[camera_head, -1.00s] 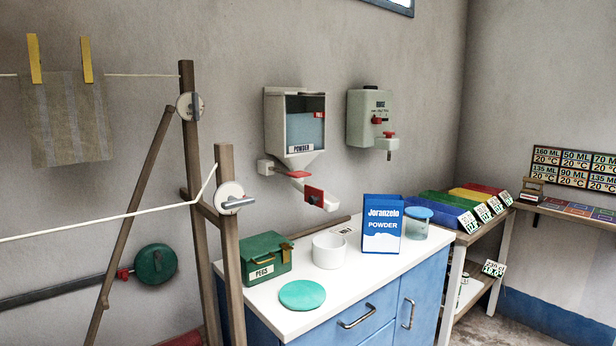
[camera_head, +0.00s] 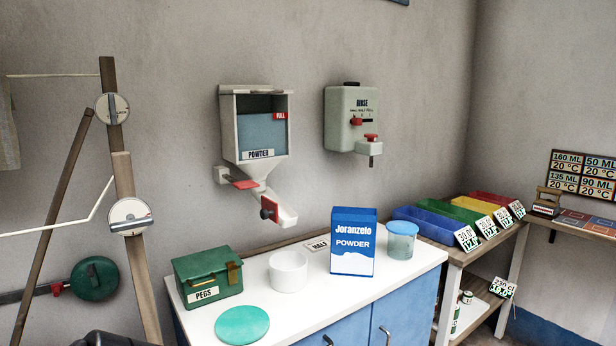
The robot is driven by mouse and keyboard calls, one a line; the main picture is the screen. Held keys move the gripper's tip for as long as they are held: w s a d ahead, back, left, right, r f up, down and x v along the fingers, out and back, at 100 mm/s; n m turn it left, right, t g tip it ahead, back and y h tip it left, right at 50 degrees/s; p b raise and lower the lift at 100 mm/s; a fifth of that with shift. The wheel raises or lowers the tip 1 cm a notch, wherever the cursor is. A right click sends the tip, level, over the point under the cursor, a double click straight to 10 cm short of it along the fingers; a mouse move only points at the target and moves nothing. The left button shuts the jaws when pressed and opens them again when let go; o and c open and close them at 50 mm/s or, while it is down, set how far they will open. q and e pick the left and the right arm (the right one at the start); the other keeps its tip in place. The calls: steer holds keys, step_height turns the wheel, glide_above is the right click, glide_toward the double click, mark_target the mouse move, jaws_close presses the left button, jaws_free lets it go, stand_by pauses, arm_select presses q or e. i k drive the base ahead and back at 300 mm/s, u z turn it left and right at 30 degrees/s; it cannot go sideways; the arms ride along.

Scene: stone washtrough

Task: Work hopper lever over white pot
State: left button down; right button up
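The powder hopper (camera_head: 256,125) is a grey wall box with a window showing blue-grey fill and a FULL tag. A red lever (camera_head: 244,184) sticks out at its lower left, and a chute with a red piece (camera_head: 268,208) slopes down to the right. The white pot (camera_head: 288,270) stands upright on the white counter, below and slightly right of the chute mouth. Its inside looks empty as far as I can see.
A green PEGS box (camera_head: 207,277), a teal disc (camera_head: 242,325), a blue Joranzelo powder box (camera_head: 352,242) and a lidded jar (camera_head: 401,240) stand on the counter (camera_head: 310,312). A rinse dispenser (camera_head: 352,120) hangs right of the hopper. Wooden posts (camera_head: 132,220) with line stand at left.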

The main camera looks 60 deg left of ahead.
mark_target(249, 184)
steer(key=u, duration=0.35)
steer(key=i, duration=1.1)
steer(key=u, duration=1.5)
steer(key=i, duration=0.45)
steer(key=u, duration=0.4)
